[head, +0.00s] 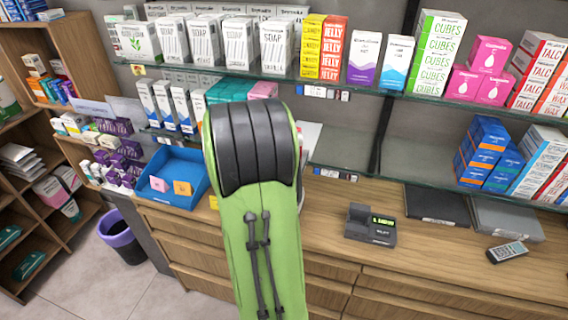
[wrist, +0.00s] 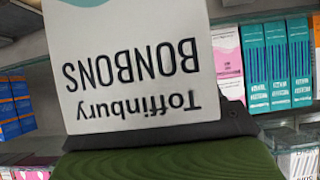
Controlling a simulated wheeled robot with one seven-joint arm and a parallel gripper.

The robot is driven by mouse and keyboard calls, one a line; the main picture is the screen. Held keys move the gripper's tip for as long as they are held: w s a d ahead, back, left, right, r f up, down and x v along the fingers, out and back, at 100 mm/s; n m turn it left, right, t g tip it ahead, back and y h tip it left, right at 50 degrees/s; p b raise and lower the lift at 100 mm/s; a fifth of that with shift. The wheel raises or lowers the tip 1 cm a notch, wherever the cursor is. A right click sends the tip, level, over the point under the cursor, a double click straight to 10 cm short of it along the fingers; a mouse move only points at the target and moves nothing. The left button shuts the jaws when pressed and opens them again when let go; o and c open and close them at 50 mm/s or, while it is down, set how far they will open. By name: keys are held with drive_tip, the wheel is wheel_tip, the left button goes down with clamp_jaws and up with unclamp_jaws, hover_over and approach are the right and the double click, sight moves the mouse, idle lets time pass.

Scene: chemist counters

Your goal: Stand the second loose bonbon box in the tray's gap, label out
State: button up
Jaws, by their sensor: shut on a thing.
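My gripper (wrist: 160,135) shows in the wrist view as a dark jaw edge above a green part. It is shut on a white bonbon box (wrist: 135,60) lettered "Toffinbury BONBONS", with teal at its top edge. The label faces the wrist camera and reads upside down there. In the head view my own arm hides the gripper and most of what is behind it. A pale edge (head: 309,142) shows right of the arm; I cannot tell whether it is the box. The tray's gap cannot be made out in either view.
A pink-and-white box (wrist: 228,65) and teal boxes (wrist: 278,65) stand beyond the held box. Blue-orange boxes (head: 482,150) stand on the lower shelf at right. An open blue bin (head: 168,203) and a card terminal (head: 370,228) are on the counter. The lower shelf's middle (head: 345,150) is clear.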

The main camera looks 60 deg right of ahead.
drive_tip(key=shift+s+a+f, duration=0.1)
drive_tip(key=shift+a+f, duration=0.15)
drive_tip(key=shift+f, duration=0.45)
drive_tip(key=shift+c, duration=0.7)
drive_tip(key=o, duration=1.3)
drive_tip(key=shift+o, duration=0.2)
drive_tip(key=shift+r+p, duration=0.45)
drive_tip(key=shift+r, duration=0.05)
drive_tip(key=v, duration=1.2)
drive_tip(key=shift+d+r, duration=0.3)
drive_tip(key=shift+r, duration=0.05)
